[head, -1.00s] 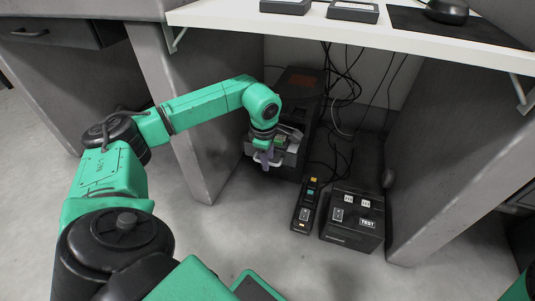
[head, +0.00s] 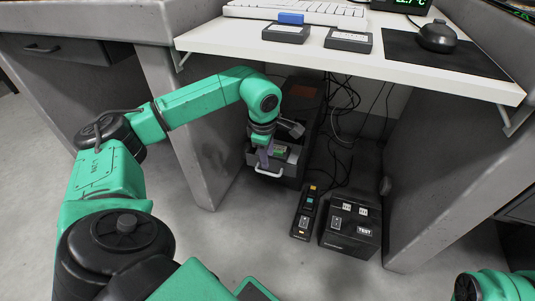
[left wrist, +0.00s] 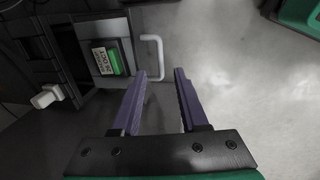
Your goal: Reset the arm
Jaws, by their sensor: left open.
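My left arm reaches under the white desk in the head view. Its gripper (head: 262,158) is at the open drawer of a dark computer-like case (head: 301,106). In the left wrist view the two purple fingers (left wrist: 160,100) are apart with nothing between them. The drawer's white handle (left wrist: 152,57) is just beyond the left finger, apart from it. A green-and-white labelled item (left wrist: 108,58) lies in the open drawer (left wrist: 84,50). My right gripper is out of view; only part of a green arm shows at the lower right of the head view.
A black power strip (head: 306,212) and a black box marked TEST (head: 351,222) stand on the floor to the right. Cables hang behind them. Grey side panels flank the space.

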